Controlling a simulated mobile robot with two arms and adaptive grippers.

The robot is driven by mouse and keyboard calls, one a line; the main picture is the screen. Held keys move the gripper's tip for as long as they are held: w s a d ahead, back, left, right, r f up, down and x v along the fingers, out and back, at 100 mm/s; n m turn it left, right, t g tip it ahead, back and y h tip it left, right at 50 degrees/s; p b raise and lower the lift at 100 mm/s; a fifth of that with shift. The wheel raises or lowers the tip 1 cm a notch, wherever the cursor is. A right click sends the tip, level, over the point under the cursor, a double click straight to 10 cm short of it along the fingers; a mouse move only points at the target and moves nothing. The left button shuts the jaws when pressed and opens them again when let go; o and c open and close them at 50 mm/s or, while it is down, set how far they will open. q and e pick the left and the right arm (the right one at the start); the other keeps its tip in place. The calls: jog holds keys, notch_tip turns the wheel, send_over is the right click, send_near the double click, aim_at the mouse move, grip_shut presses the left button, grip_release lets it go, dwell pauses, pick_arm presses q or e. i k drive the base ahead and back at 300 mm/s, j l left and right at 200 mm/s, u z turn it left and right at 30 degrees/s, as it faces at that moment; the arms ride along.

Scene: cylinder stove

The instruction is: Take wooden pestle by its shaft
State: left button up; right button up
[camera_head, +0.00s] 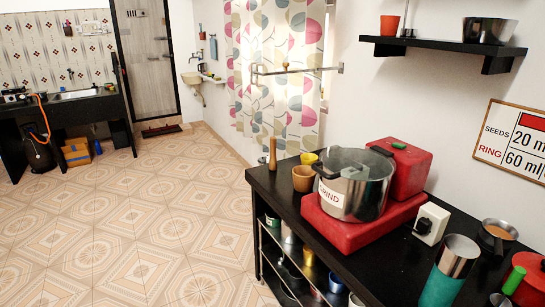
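A slim upright wooden piece that looks like the wooden pestle (272,153) stands at the far left corner of the black table (262,180). Its shaft rises above the tabletop, and it is small in the picture. A brown wooden cup or mortar (303,179) stands close by to its right, apart from it. Neither of my grippers is in view.
A large steel grinder pot (352,195) sits on a red base (320,218), with a red box (408,165) behind it. A yellow cup (308,159) is near the mortar. A white switch box (431,223) is farther right. The tiled floor (150,230) left of the table is clear.

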aim_at(272, 159)
jog(key=i+j+z, duration=0.1)
jog(key=i+j, duration=0.5)
jog(key=i+j+z, duration=0.1)
jog(key=i+j, duration=0.45)
jog(key=j, duration=0.25)
